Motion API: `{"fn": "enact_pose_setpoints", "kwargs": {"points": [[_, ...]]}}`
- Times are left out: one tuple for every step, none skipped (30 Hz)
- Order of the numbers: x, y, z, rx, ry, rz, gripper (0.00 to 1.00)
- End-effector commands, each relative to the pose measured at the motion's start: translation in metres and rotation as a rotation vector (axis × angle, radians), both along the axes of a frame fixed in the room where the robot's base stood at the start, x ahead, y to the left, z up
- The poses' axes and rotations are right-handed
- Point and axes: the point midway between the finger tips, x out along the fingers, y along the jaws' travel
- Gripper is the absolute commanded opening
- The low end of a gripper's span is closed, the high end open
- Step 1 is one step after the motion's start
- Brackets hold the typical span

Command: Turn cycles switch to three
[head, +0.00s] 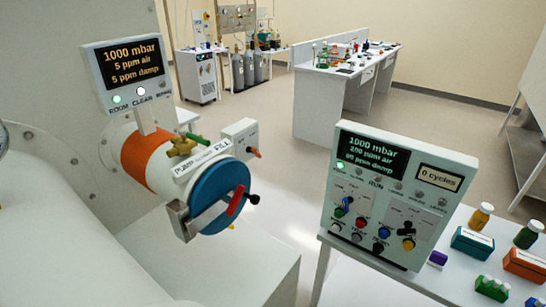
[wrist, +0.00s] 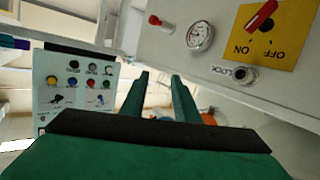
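The grey control box (head: 385,200) stands at the right in the head view. Its dark screen reads 1000 mbar, and a small display (head: 439,177) reads 0 cycles. A blue-handled switch (head: 347,204) and a black switch (head: 407,228) sit on its front, above coloured buttons. Their labels are too small to read, so I cannot tell which is the cycles switch or its setting. The same box shows upside down at the left in the wrist view (wrist: 73,108). My gripper (wrist: 161,77) shows two green fingers apart with nothing between them, away from the box.
A glovebox port with a blue wheel (head: 218,190) and orange band stands left of the box. Bottles and small boxes (head: 473,241) stand on the table at right. In the wrist view, a grey panel with a gauge (wrist: 200,37) and red ON/OFF switch (wrist: 262,15) is close.

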Motion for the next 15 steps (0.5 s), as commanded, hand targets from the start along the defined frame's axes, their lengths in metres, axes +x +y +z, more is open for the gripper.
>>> {"fn": "enact_pose_setpoints", "kwargs": {"points": [[-0.018, 0.001, -0.001, 0.019, 0.012, 0.004, 0.28], [-0.027, 0.001, 0.000, 0.028, 0.013, 0.006, 0.28], [-0.038, 0.001, 0.001, 0.042, 0.014, 0.006, 0.28], [-0.046, 0.001, 0.003, 0.051, 0.014, 0.006, 0.28], [-0.053, 0.000, 0.005, 0.059, 0.013, 0.006, 0.28], [-0.062, 0.000, 0.007, 0.070, 0.013, 0.004, 0.28], [-0.068, -0.001, 0.009, 0.076, 0.014, 0.003, 0.28], [-0.073, -0.002, 0.010, 0.083, 0.013, 0.001, 0.28], [-0.079, -0.003, 0.012, 0.090, 0.012, 0.000, 0.28], [-0.083, -0.003, 0.014, 0.094, 0.012, -0.002, 0.28], [-0.086, -0.004, 0.015, 0.098, 0.011, -0.003, 0.28], [-0.089, -0.004, 0.016, 0.103, 0.012, -0.005, 0.28], [-0.091, -0.004, 0.017, 0.105, 0.011, -0.006, 0.28], [-0.092, -0.005, 0.018, 0.106, 0.010, -0.007, 0.28], [-0.093, -0.005, 0.018, 0.107, 0.009, -0.007, 0.28]]}}
